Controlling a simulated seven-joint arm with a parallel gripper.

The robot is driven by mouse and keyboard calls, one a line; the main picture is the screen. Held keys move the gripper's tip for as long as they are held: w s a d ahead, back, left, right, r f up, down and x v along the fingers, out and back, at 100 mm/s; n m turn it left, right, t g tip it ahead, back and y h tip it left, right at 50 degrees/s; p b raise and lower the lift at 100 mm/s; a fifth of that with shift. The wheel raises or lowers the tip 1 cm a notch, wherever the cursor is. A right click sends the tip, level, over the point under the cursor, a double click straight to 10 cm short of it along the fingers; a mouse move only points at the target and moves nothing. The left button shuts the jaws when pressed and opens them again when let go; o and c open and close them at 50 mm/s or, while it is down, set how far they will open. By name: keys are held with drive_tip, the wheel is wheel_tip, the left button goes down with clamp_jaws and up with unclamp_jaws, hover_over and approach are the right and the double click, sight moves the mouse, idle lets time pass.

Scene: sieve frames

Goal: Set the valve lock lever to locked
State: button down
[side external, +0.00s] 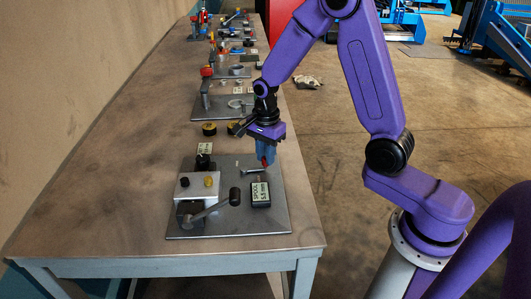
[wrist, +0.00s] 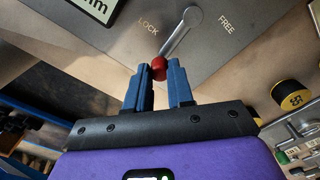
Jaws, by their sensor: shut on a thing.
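The valve lock lever (wrist: 178,36) is a short silver arm with a red ball knob (wrist: 158,65) at its end. It lies on a grey plate with the printed words LOCK (wrist: 148,25) and FREE (wrist: 226,23) on either side of it. The knob end lies nearer the LOCK side. My gripper (wrist: 163,68) has its blue fingers closed at the red knob, which sits at the fingertips. In the side external view, my gripper (side external: 265,160) points down at the plate's far right part, and the lever (side external: 253,171) shows below it, partly hidden.
The grey plate (side external: 250,222) also bears a silver block (side external: 196,187) with knobs, a black-ended handle (side external: 212,207) and a black labelled box (side external: 261,193). Yellow-and-black round pieces (side external: 209,129) and other fixture plates stand farther along the table (side external: 130,200).

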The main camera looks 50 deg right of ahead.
drive_tip(key=c, duration=1)
unclamp_jaws()
wheel_tip(320, 180, up, 18)
drive_tip(key=shift+f, duration=0.25)
drive_tip(key=s+a+f+n, duration=0.3)
drive_tip(key=s+a+n, duration=0.3)
drive_tip(key=s+n, duration=0.75)
drive_tip(key=s+f+n, duration=0.1)
drive_tip(key=s+n, duration=0.3)
drive_tip(key=n, duration=0.1)
drive_tip(key=s+d+f+n, duration=0.1)
drive_tip(key=s+n, duration=0.4)
drive_tip(key=n, duration=0.1)
drive_tip(key=s+f+n, duration=0.2)
drive_tip(key=s+n, duration=0.3)
drive_tip(key=shift+d+f, duration=0.1)
drive_tip(key=shift+d, duration=0.05)
